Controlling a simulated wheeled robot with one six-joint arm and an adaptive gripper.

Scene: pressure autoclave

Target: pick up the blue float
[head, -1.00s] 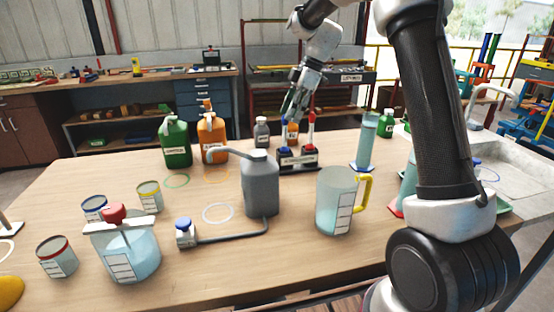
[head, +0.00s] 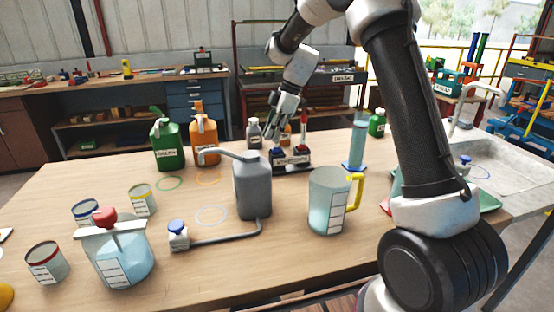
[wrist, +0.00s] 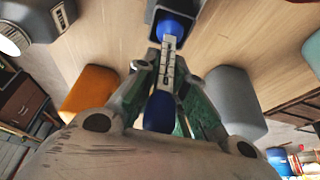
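The blue float stands upright in a dark rack (head: 291,166) on the bench. In the wrist view, its blue lower part (wrist: 177,28) is in the rack, its pale marked stem (wrist: 167,65) runs toward me, and its blue top (wrist: 160,110) lies between my fingers. My gripper (wrist: 164,72) points down around the stem, with gaps seen on both sides. In the head view, my gripper (head: 284,114) is above the rack's left side and hides much of the float. A red float (head: 303,130) stands at the rack's right.
Orange jug (head: 203,135), green jug (head: 166,145) and a grey spouted can (head: 252,190) stand left of the rack. A small grey bottle (head: 254,132) is close behind. A tall cylinder (head: 356,145) and a yellow-handled jug (head: 329,205) stand right.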

